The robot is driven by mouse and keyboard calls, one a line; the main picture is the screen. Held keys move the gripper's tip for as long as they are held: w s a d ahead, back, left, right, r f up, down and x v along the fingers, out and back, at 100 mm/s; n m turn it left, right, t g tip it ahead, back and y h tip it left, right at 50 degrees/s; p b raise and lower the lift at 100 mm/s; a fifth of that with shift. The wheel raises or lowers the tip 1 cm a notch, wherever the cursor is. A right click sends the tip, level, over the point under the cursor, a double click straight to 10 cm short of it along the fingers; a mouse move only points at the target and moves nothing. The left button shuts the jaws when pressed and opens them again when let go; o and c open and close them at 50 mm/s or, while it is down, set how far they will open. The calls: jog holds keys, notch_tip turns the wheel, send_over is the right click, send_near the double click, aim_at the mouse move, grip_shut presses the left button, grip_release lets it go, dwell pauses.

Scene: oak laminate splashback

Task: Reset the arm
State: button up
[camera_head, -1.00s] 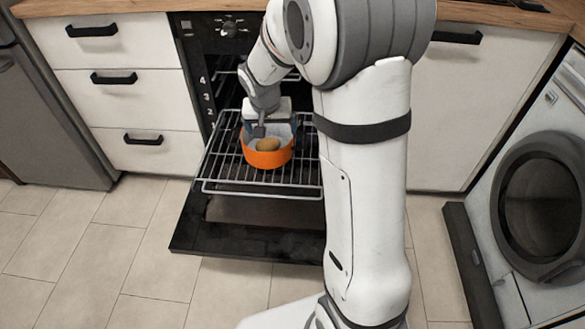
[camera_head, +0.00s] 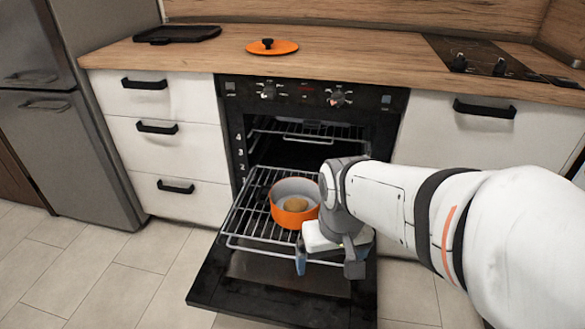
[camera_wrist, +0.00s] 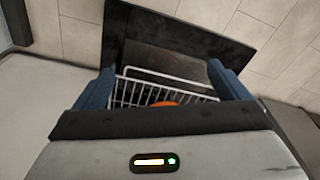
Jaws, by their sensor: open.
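My gripper (camera_head: 328,266) is open and empty, in front of and to the right of the orange pot in the head view. Its two blue-grey fingers are spread wide in the wrist view (camera_wrist: 165,88). The orange pot (camera_head: 290,218) stands on the pulled-out oven rack (camera_head: 252,222), with a brown, potato-like item (camera_head: 296,204) inside. In the wrist view only a sliver of the orange pot (camera_wrist: 164,103) shows past the gripper body.
The oven door (camera_head: 215,283) hangs open below the rack. An orange lid (camera_head: 272,46) and a dark tray (camera_head: 178,34) lie on the wooden counter (camera_head: 350,52). A fridge (camera_head: 80,120) stands at the left. Floor at the front left is clear.

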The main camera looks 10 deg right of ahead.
notch_tip(320, 180, up, 52)
jog(key=s+t+p, duration=0.1)
jog(key=t+p, duration=0.1)
jog(key=p, duration=4.4)
jog(key=shift+s+a+r+t, duration=0.15)
jog(key=shift+s+r+t, duration=0.15)
jog(key=shift+t, duration=0.1)
jog(key=shift+f, duration=0.1)
